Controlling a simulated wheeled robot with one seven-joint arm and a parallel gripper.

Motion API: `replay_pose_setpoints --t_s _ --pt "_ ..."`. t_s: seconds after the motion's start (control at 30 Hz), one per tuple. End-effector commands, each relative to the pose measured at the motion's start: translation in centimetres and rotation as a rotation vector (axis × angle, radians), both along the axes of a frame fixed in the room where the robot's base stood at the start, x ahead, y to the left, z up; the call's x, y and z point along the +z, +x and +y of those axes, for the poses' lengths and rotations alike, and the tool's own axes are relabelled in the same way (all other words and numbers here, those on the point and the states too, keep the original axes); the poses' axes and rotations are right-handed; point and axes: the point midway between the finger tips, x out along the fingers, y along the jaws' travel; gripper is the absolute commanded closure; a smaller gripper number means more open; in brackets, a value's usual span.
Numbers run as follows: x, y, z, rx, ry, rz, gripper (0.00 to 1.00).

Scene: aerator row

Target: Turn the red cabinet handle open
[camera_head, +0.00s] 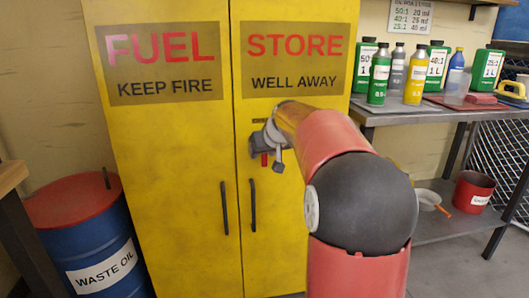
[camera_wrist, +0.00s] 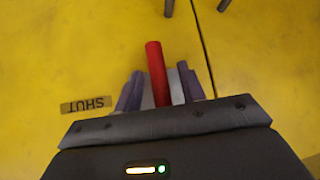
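The red handle (camera_head: 264,159) is on the right door of the yellow cabinet (camera_head: 185,140), below the words STORE and WELL AWAY. In the wrist view the red handle (camera_wrist: 156,70) stands between my two fingers, pointing toward the black door pulls. My gripper (camera_head: 272,150) is at the door front and hides most of the handle in the head view. In the wrist view my gripper (camera_wrist: 160,88) looks open, with a finger on each side of the handle and a gap visible on the right. A SHUT label (camera_wrist: 87,104) lies beside it, upside down.
Black door pulls (camera_head: 224,207) (camera_head: 252,205) flank the door seam below my gripper. A blue and red waste oil drum (camera_head: 100,235) stands left of the cabinet. A metal bench (camera_head: 405,115) with bottles and cans is to the right, with a red bucket (camera_head: 472,192) on its lower shelf.

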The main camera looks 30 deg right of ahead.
Motion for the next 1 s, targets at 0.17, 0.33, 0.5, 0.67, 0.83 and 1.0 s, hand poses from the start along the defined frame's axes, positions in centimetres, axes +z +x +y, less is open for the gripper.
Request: replay_pose_setpoints --t_s 0.17,0.33,0.5,0.67,0.83,1.0 --pt "0.2 -0.1 0.0 -0.001 -0.001 -0.001 0.60" --pt "1.6 -1.5 0.0 -0.002 -0.002 -0.004 0.60" --pt "3.7 -3.7 0.2 -0.001 -0.002 -0.003 0.60" --pt "5.1 -5.1 0.3 0.000 -0.002 -0.002 0.60" --pt "5.5 -5.6 0.4 0.000 0.000 0.000 0.60" --pt "5.5 -5.5 0.4 0.000 0.000 0.000 0.60"
